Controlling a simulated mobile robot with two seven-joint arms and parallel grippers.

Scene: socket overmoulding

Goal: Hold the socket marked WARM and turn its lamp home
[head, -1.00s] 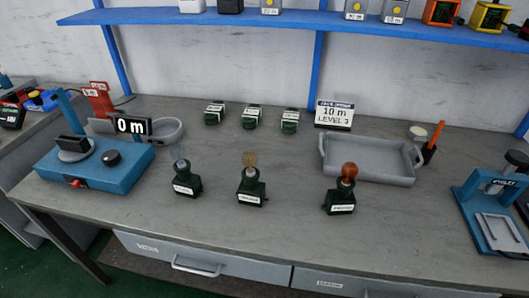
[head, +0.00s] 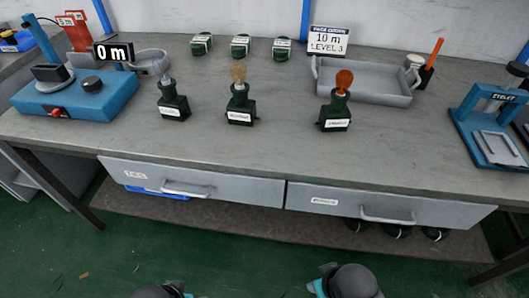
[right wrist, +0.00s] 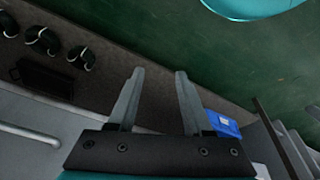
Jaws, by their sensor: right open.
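Three dark green sockets with white labels stand upright in a row on the bench. The left socket (head: 173,108) carries a clear grey lamp (head: 166,82). The middle socket (head: 241,111) carries a pale amber lamp (head: 239,75). The right socket (head: 335,117) carries an orange-red lamp (head: 344,80). The labels are too small to read, so I cannot tell which says WARM. My right gripper (right wrist: 158,72) is open and empty in the right wrist view, below bench height near the drawers and under-shelf. My left gripper is not in view.
A grey tray (head: 363,90) stands behind the right socket. A blue meter station (head: 75,98) is at left, a blue EYELET press (head: 490,130) at right. Several dark green items line the back. Two drawers (head: 210,182) front the bench. The bench front is clear.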

